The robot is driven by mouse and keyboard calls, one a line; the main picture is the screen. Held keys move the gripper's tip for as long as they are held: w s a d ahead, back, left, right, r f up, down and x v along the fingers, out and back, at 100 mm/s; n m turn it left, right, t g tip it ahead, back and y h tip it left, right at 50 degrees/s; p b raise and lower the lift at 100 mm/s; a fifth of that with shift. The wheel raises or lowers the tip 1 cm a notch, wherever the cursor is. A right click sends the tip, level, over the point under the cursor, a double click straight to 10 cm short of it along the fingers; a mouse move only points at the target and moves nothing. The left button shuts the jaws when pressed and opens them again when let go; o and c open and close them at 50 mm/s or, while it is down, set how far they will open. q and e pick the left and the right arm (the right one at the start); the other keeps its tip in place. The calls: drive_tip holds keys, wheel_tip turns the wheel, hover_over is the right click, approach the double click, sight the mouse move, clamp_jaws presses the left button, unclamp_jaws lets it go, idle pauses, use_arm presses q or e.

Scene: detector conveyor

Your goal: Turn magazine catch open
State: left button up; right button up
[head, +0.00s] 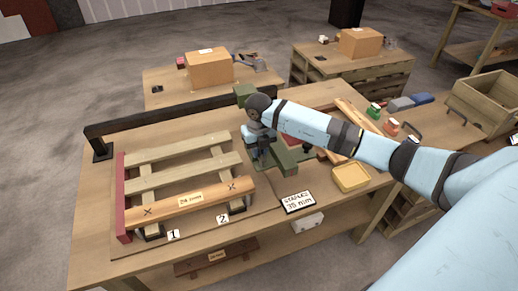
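A dark green tool (285,158), which looks like a stapler, stands on the wooden workbench (150,262) right of the slatted wooden frame. My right gripper (258,142) is over the tool, close to it or touching it. My own wrist and the tool cover the fingers, so I cannot tell whether they are open or shut. I cannot make out the magazine catch; it is hidden or too small. My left gripper is not in view.
The slatted frame (185,152) with a red end board fills the bench's left side, before a black rail (165,115). A card reading "STAPLES 35 mm" (298,202) and a yellow tray (351,178) lie near the front edge. Cardboard boxes (209,69) stand behind.

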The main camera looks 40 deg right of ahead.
clamp_jaws()
